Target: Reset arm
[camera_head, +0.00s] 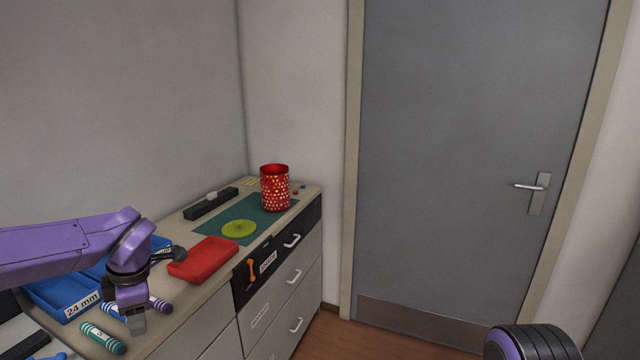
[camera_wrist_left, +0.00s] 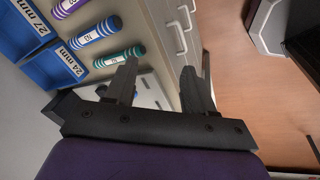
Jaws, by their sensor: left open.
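My left gripper (camera_head: 137,322) hangs from the purple arm at the lower left, over the counter's front edge. In the left wrist view its two fingers (camera_wrist_left: 160,72) are spread apart with nothing between them. A green-striped cartridge (camera_head: 102,338) lies on the counter beside it; it also shows in the wrist view (camera_wrist_left: 120,57). A blue-striped cartridge (camera_wrist_left: 95,31) and a purple-striped cartridge (camera_wrist_left: 66,8) lie in a row with it. In the head view the gripper partly covers the blue one. My right gripper is not in view.
Blue trays (camera_head: 62,297), one labelled 24 mm, stand behind the cartridges. A red tray (camera_head: 203,259), a green mat (camera_head: 212,232) with a yellow-green disc (camera_head: 239,229), and a red dotted cup (camera_head: 275,188) are farther along the counter. Open floor (camera_wrist_left: 265,100) lies beside the drawers.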

